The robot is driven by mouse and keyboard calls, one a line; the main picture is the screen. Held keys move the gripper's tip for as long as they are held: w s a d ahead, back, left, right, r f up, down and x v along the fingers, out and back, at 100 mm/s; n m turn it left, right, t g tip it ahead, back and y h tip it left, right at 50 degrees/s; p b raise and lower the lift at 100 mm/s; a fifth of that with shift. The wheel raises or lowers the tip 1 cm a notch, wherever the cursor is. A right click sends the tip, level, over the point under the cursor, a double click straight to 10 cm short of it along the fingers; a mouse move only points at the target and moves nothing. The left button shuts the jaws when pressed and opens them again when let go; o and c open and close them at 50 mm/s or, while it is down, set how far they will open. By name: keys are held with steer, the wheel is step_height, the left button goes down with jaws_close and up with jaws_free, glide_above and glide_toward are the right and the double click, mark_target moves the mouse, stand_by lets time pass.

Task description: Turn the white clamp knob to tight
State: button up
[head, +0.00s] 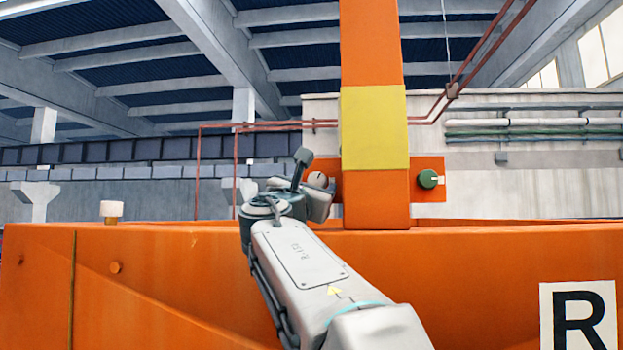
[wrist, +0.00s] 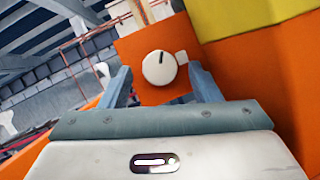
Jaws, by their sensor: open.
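The white clamp knob (wrist: 159,68) is round with a short black mark near its top edge, tilted slightly in the wrist view. It sits on an orange plate (wrist: 140,42), with a small white tab (wrist: 182,57) on the plate at its upper right. In the head view the knob (head: 318,179) shows just left of the orange post, its lower part hidden by my gripper. My gripper (wrist: 160,76) is open, with one blue-grey finger on each side of the knob in the picture. I see no contact, and the remaining gap in depth is unclear.
An orange post (head: 375,205) with a yellow band rises right of the knob. A green knob (head: 428,179) is on the plate's right side. A wide orange beam (head: 180,265) lies below, with a white-topped peg (head: 111,209) at left and an R sign (head: 580,315) at right.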

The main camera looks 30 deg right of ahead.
steer(key=shift+w+d+r, duration=0.1)
steer(key=shift+w+r, duration=0.05)
steer(key=shift+r, duration=0.05)
steer(key=shift+c, duration=0.4)
steer(key=c, duration=0.9)
steer(key=shift+m, duration=0.3)
steer(key=m+g, duration=0.1)
steer(key=m, duration=0.1)
steer(key=m+g+p, duration=0.1)
steer(key=m, duration=0.2)
steer(key=m+g+h, duration=0.1)
steer(key=m, duration=0.1)
steer(key=shift+w+r+m+g, duration=0.15)
steer(key=shift+r+m+g, duration=0.15)
steer(key=shift+m+g, duration=0.1)
steer(key=m+g+p, duration=0.1)
steer(key=m, duration=0.1)
steer(key=m+g+y+p, duration=0.1)
steer(key=m, duration=0.2)
steer(key=shift+a+r+m+p, duration=0.1)
steer(key=shift+a+m+p, duration=0.1)
steer(key=shift+m+p, duration=0.15)
